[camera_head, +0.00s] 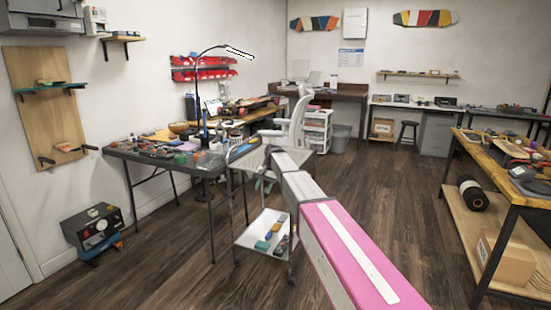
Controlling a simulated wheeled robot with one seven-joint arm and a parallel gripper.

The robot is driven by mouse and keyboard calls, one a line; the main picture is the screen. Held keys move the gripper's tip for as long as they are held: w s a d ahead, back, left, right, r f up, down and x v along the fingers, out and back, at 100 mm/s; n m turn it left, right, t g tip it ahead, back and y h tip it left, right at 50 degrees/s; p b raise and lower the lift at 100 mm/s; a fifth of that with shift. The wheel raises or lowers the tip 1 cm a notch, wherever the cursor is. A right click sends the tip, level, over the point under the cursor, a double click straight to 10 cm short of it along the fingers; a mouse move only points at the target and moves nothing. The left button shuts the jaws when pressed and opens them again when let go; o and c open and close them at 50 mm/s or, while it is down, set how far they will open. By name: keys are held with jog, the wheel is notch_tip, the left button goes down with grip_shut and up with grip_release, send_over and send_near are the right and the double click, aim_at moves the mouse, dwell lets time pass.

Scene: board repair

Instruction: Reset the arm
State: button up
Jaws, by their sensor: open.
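My arm, pink nearest me and grey-white farther out, reaches from the bottom right toward the middle of the room. Its far part passes over a small wheeled cart (254,236), and a small pale piece shows near its far end. I cannot make out any gripper fingers there; they seem hidden behind the arm or too small to see. No held thing is visible.
A dark folding table (118,153) crowded with tools and parts stands left of the arm. A wooden workbench (482,153) stands at the right. A black box-shaped device (94,230) sits on the floor at left. Wood floor (400,190) is open between the arm and the workbench.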

jog(key=s+d+f+h, duration=0.1)
jog(key=s+d+f, duration=0.4)
jog(key=s+d, duration=0.3)
jog(key=s+d+f+n+t+h, duration=0.1)
jog(key=s+d+f, duration=0.5)
jog(key=s, duration=0.9)
jog(key=s+d+f+t+h, duration=0.1)
jog(key=s+d+f, duration=0.5)
jog(key=s+d, duration=0.4)
jog(key=shift+s+d+n, duration=0.3)
jog(key=shift+s+d, duration=0.05)
jog(key=shift+s, duration=0.55)
